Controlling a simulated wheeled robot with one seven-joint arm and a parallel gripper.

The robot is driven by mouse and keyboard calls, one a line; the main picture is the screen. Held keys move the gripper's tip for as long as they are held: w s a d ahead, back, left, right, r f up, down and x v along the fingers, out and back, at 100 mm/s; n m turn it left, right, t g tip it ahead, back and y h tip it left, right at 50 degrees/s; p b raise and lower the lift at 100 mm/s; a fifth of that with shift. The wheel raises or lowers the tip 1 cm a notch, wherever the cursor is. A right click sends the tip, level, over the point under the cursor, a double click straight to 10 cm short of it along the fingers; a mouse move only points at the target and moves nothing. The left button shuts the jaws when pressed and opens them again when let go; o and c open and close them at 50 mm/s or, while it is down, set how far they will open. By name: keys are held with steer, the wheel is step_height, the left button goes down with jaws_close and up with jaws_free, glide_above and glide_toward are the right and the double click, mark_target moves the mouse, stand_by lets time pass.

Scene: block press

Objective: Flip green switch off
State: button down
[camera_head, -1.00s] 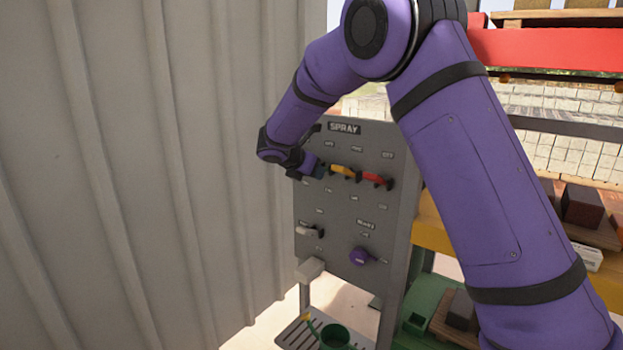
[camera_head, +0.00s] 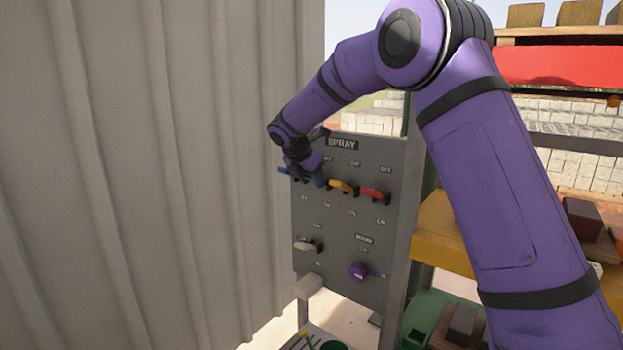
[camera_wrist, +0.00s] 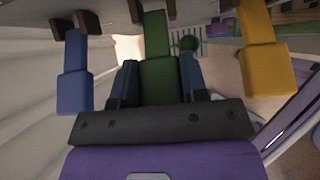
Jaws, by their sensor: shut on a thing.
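The green switch (camera_wrist: 158,50) is a green lever in the middle of the wrist view, pointing out from the grey panel toward my wrist. My gripper (camera_wrist: 158,78) has one finger on each side of it and is shut on it. In the head view my gripper (camera_head: 310,178) is at the upper left of the grey control panel (camera_head: 335,220), labelled SPRAY. There it hides most of the green switch. The blue switch (camera_wrist: 75,85) is to the left of my gripper and the yellow switch (camera_wrist: 265,65) to the right, both apart from the fingers.
A red switch (camera_head: 375,193) is right of the yellow one. A white switch (camera_head: 306,246) and a purple knob (camera_head: 358,270) are lower on the panel. A corrugated wall (camera_head: 150,180) stands close on the left. Shelving with blocks (camera_head: 560,80) stands on the right.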

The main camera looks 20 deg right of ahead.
steer(key=c, duration=0.6)
jaws_free()
steer(key=shift+c, duration=0.2)
steer(key=shift+r, duration=0.1)
steer(key=v, duration=1)
steer(key=shift+a+r, duration=0.15)
steer(key=shift+r, duration=0.1)
steer(key=shift+s, duration=0.15)
